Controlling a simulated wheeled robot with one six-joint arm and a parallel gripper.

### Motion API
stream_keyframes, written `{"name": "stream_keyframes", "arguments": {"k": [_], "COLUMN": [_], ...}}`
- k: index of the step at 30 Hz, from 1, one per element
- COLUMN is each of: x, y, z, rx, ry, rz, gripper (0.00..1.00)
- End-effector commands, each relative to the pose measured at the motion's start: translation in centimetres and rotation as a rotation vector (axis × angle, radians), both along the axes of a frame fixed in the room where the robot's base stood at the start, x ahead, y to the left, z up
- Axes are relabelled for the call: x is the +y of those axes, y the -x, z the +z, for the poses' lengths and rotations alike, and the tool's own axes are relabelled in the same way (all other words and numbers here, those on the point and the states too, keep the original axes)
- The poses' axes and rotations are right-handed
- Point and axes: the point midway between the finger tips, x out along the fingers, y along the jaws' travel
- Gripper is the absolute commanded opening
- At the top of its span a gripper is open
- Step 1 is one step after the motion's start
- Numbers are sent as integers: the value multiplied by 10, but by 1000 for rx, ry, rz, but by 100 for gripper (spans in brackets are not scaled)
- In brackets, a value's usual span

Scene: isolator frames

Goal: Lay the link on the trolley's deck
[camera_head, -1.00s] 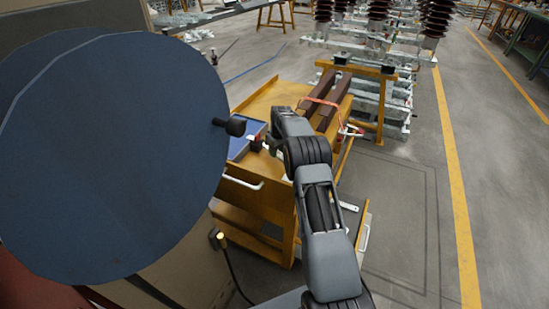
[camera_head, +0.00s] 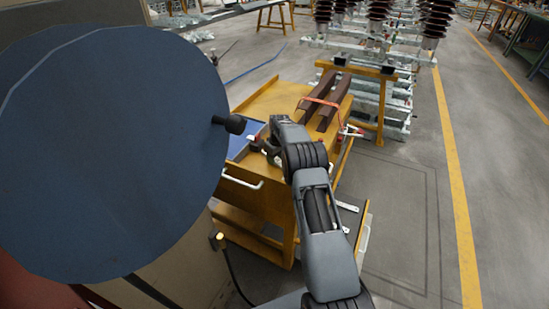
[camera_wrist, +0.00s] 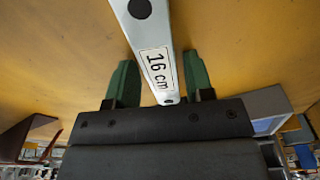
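The link is a pale metal bar (camera_wrist: 148,36) with a dark hole and a "16 cm" label, seen close up in the wrist view. It runs between the two green fingertips of my gripper (camera_wrist: 160,78), with its far end reaching the dark palm. Narrow gaps seem to show beside the bar, so the fingers look open around it. The bar appears to lie along the yellow deck (camera_wrist: 60,60); exact contact is hard to judge. In the head view my gripper (camera_head: 267,147) is low over the yellow trolley (camera_head: 262,103), and the link there is hidden or too small to tell.
Brown beams (camera_head: 325,98) with an orange strap lie on the trolley's far part. A blue tray (camera_head: 240,146) is left of my gripper. A large blue disc (camera_head: 110,150) fills the left. Insulator stacks (camera_head: 378,25) stand behind. The floor right of the trolley is clear.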

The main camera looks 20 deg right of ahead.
Motion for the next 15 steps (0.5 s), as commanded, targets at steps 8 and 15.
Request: {"name": "stream_keyframes", "arguments": {"k": [8, 15], "x": [0, -1], "y": [0, 1], "z": [0, 16], "rx": [0, -3], "ry": [0, 1], "rz": [0, 0], "gripper": [59, 59]}}
